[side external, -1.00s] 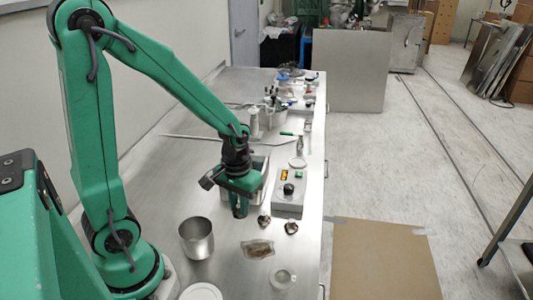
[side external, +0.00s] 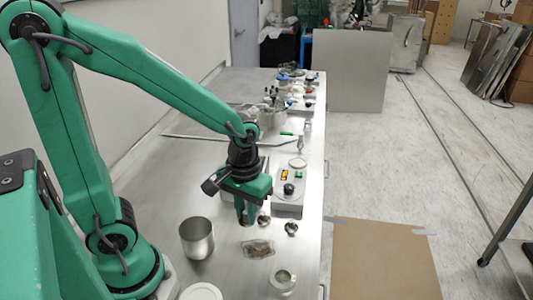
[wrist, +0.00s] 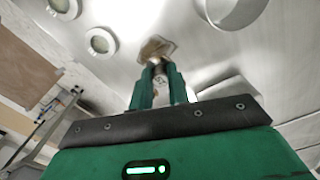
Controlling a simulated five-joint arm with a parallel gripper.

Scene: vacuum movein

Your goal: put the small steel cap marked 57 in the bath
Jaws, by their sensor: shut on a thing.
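My gripper (side external: 246,216) is low over the bench. In the wrist view its two green fingers (wrist: 161,88) are shut on a small steel cap (wrist: 160,79); a dark mark shows on it but is too blurred to read. In the side view the cap is hard to make out at the fingertips. The bath (side external: 229,198), a steel box, is behind my gripper and mostly hidden by it.
Two small dark-and-steel pieces (side external: 264,220) (side external: 291,228) lie right of my gripper. A steel pot (side external: 197,240) stands to the left, a flat packet (side external: 258,248) and a glass dish (side external: 282,281) nearer the camera. A grey control box (side external: 288,203) stands at right.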

